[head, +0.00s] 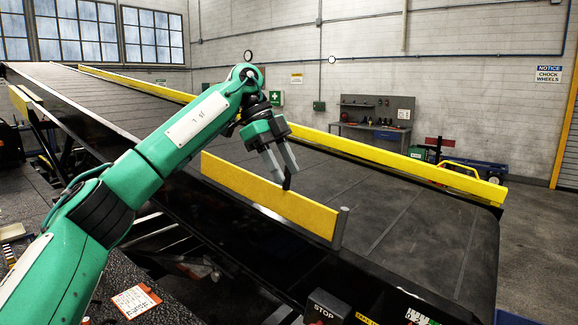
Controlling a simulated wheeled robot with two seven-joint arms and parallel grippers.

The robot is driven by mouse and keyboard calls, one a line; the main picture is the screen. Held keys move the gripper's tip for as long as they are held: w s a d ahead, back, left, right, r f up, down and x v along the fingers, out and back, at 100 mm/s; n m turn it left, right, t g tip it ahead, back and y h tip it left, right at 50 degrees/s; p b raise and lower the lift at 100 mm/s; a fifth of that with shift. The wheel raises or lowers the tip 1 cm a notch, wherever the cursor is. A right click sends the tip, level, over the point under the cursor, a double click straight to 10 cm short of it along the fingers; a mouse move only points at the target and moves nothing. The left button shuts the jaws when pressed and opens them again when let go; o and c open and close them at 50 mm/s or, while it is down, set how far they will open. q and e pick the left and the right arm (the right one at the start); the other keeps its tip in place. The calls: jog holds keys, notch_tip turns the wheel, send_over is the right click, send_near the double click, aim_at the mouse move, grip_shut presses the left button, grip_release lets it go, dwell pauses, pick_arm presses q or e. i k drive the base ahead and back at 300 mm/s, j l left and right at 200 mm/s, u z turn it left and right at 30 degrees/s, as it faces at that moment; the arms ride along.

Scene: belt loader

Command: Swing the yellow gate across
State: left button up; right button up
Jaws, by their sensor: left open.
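The yellow gate (262,195) is a flat yellow board standing on edge along the near side of the belt. Its right end meets a grey post (340,228). The black belt (400,217) slopes up to the far left. My left gripper (287,180) is open, pointing down at the gate's upper edge near its middle. One fingertip overlaps the board in the picture; I cannot tell whether it touches. Nothing shows between the fingers. My left arm hides part of the belt and its near edge. My right gripper is not in view.
A long yellow rail (400,162) runs along the belt's far side. A stop button box (327,308) sits at the near front edge. A workbench (372,130) stands by the back wall. The belt surface right of the gate is clear.

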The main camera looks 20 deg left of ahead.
aim_at(316, 218)
jog(key=i+j, duration=0.2)
jog(key=i, duration=0.2)
jog(key=i+j, duration=0.25)
jog(key=i, duration=0.15)
